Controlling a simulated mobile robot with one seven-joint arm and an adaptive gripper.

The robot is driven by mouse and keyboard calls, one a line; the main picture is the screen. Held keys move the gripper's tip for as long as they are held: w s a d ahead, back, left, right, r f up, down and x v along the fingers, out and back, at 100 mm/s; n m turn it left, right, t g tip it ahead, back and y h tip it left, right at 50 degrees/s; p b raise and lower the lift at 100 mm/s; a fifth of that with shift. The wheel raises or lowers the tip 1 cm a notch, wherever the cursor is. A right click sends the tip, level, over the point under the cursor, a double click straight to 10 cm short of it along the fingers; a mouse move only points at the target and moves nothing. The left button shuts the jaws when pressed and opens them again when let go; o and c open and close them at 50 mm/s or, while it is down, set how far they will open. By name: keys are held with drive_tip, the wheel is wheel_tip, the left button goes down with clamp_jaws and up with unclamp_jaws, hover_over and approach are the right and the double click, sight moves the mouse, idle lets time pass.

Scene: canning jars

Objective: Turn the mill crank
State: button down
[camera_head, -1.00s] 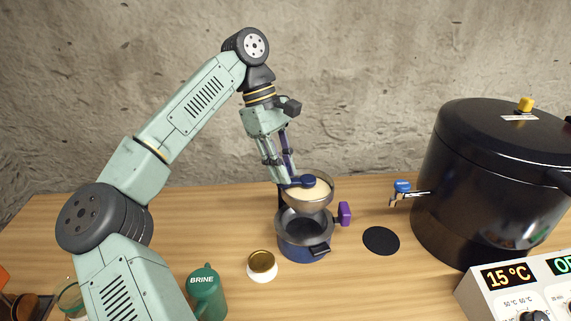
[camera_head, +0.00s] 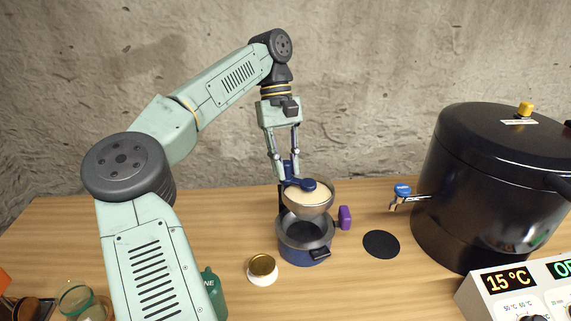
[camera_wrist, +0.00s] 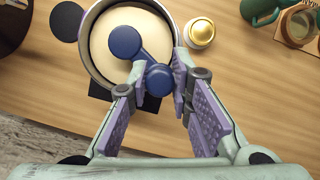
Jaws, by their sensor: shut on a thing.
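The mill stands on the table, with a metal hopper (camera_head: 320,207) full of cream-coloured contents above a blue pot-like base (camera_head: 300,255). The dark blue crank (camera_head: 308,184) lies across the top of the hopper. In the wrist view the crank (camera_wrist: 126,42) runs from its central hub to a round knob (camera_wrist: 158,80) at the hopper's rim. My gripper (camera_head: 286,172) comes down from above at the hopper's far left side. In the wrist view my gripper (camera_wrist: 160,76) is shut on the knob, with one purple-padded finger on each side.
A gold-lidded jar (camera_head: 262,269) stands just left of the mill's base. A purple handle (camera_head: 344,217) juts from the mill's right. A black disc (camera_head: 381,245) lies further right, before the large black canner (camera_head: 490,190) with its blue-handled tap (camera_head: 402,191). A green mug (camera_head: 214,290) stands front left.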

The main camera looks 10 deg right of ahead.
drive_tip(key=c, duration=1.4)
unclamp_jaws()
drive_tip(key=shift+c, duration=0.2)
